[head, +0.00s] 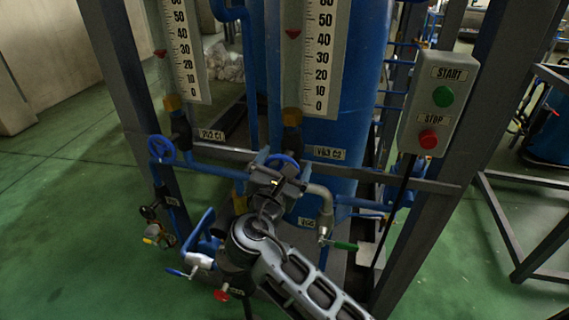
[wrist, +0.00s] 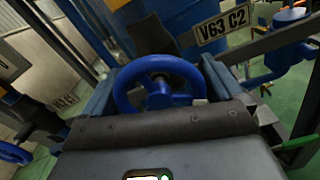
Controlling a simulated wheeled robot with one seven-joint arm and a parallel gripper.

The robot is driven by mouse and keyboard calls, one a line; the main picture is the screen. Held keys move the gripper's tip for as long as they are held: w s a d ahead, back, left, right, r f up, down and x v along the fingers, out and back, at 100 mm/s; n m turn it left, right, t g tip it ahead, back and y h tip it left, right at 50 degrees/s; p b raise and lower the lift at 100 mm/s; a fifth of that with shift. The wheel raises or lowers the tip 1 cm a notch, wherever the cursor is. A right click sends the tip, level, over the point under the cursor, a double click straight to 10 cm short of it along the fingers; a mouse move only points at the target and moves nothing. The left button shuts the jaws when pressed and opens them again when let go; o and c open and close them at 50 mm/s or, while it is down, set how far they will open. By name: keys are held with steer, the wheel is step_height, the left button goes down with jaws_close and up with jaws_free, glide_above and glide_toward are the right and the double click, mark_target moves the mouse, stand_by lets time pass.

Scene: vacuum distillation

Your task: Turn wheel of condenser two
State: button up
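The blue handwheel (head: 287,158) sits on the pipework below the right-hand gauge, beside the label "V63 C2" (head: 330,153). In the wrist view the wheel (wrist: 158,84) is seen close up, with the label (wrist: 224,25) behind it on the right. My gripper (head: 281,164) reaches to the wheel from the front. Its two fingers stand wide apart, one on each side of the wheel rim, with the wheel between them. Small gaps or light contact at the rim cannot be told. The lower part of the wheel is hidden by my gripper body.
A second blue handwheel (head: 161,149) is at the left, near another label (head: 211,135). A green-handled valve (head: 338,245) is close on the right of my arm. A START/STOP box (head: 437,103) hangs on the right frame post.

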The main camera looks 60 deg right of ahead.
steer(key=c, duration=0.7)
steer(key=shift+o, duration=0.2)
